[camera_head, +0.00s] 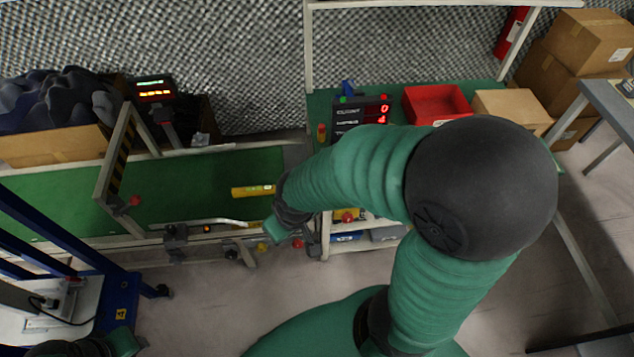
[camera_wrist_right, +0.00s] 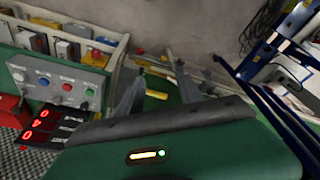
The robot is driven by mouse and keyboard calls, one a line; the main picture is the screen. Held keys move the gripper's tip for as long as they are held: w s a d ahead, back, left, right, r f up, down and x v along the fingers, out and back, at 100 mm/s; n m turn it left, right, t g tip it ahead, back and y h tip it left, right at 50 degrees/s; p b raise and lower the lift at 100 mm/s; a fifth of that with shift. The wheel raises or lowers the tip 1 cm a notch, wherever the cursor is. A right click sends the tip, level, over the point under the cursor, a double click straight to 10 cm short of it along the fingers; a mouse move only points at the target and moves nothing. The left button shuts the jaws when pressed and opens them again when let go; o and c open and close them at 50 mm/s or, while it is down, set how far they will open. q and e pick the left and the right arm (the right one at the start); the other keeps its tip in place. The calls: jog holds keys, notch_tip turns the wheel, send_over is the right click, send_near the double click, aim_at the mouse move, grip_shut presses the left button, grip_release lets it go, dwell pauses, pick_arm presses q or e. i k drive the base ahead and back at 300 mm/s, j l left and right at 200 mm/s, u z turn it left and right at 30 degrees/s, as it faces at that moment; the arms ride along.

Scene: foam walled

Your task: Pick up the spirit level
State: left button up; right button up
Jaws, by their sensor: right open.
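The yellow spirit level (camera_head: 253,190) lies flat on the green conveyor belt (camera_head: 190,185), near its right end. My right arm reaches in from the right in the head view, and my right gripper (camera_head: 281,226) is just right of and nearer than the level. In the right wrist view, the two dark fingers of that gripper (camera_wrist_right: 157,78) are spread apart. A yellow piece, likely the level (camera_wrist_right: 156,94), shows between them; I see no contact. My left gripper (camera_head: 122,343) is only partly in view at the bottom left, and its fingers cannot be made out.
A yellow-black striped frame (camera_head: 118,160) spans the belt to the left. A rail (camera_head: 205,223) runs along its near edge. A bench right of the belt holds a red-digit display (camera_head: 362,113) and a red bin (camera_head: 437,103). A blue frame (camera_head: 60,250) stands at left.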

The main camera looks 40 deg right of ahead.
aim_at(267, 189)
jog(key=z, duration=0.7)
jog(key=i+j+u, duration=0.15)
jog(key=i+u, duration=0.15)
jog(key=i, duration=0.25)
jog(key=i+u, duration=0.3)
jog(key=i, duration=0.3)
